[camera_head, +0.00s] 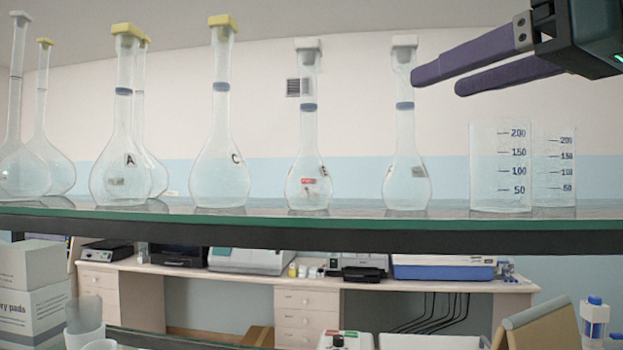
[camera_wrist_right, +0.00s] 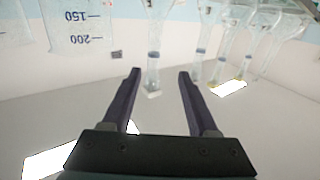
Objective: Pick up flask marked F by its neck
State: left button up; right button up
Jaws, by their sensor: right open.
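Several clear volumetric flasks stand on the glass shelf. The rightmost flask (camera_head: 407,180), with a white stopper, a blue neck band and a grey patch, has a letter at its edge that I cannot read. The white-stoppered flask (camera_head: 308,185) left of it has a red label and an unreadable edge letter. I cannot tell which is F. My right gripper (camera_head: 436,82) is open and empty, its purple fingers pointing left, right of the rightmost flask's neck. In the upside-down wrist view, a flask neck (camera_wrist_right: 153,65) appears between the spread fingers (camera_wrist_right: 160,71). My left gripper is not in view.
Yellow-stoppered flasks marked A (camera_head: 122,180) and C (camera_head: 220,175) stand further left. Two graduated beakers, one here (camera_head: 500,175), stand right on the shelf (camera_head: 300,225), below my right gripper. A bench (camera_head: 230,278) with instruments is behind and below.

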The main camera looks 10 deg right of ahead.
aim_at(412, 101)
jog(key=shift+w+a+r+p, duration=0.15)
jog(key=shift+w+p, duration=0.3)
jog(key=shift+w, duration=0.15)
jog(key=shift+w+a+r+p, duration=0.15)
jog(key=shift+w+p, duration=0.25)
jog(key=shift+w, duration=0.2)
jog(key=shift+w+f+p, duration=0.15)
jog(key=shift+w+p, duration=0.2)
jog(key=shift+w, duration=0.2)
jog(key=p+x, duration=0.2)
jog(key=x, duration=0.1)
jog(key=p+x, duration=0.1)
jog(key=shift+w+d+f+p, duration=0.1)
jog(key=shift+w+d+p, duration=0.15)
jog(key=shift+p, duration=0.1)
jog(key=shift+w+a+f, duration=0.15)
jog(key=shift+w+f, duration=0.05)
jog(key=shift+w, duration=0.15)
jog(key=shift+c, duration=0.6)
grip_shut()
